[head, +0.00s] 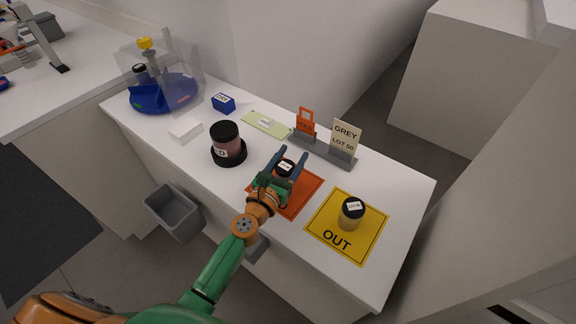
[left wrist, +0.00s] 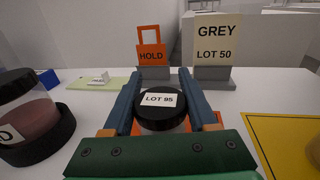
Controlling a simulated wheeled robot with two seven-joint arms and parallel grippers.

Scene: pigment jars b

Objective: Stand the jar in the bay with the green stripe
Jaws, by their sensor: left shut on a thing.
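My left gripper (head: 287,156) is shut on a small jar with a black lid (head: 285,167) over the orange-red mat (head: 310,188). In the left wrist view the jar's lid (left wrist: 161,118) sits between the two fingers and its label reads LOT 95. The jar looks upright; I cannot tell whether its base touches the mat. A blue round turntable (head: 150,104) stands at the back left behind clear panels, with a yellow knob (head: 145,43) on top and a dark-lidded jar (head: 140,70) inside. Small coloured marks show on it; I cannot clearly pick out the green stripe. My right gripper is out of view.
A yellow OUT mat (head: 325,222) carries another jar (head: 351,215). A large pink jar (head: 228,148), a white block (head: 186,130), a blue box (head: 223,103) and a pale green pad (head: 259,121) lie between mat and turntable. HOLD (head: 305,124) and GREY LOT 50 (head: 345,138) signs stand behind.

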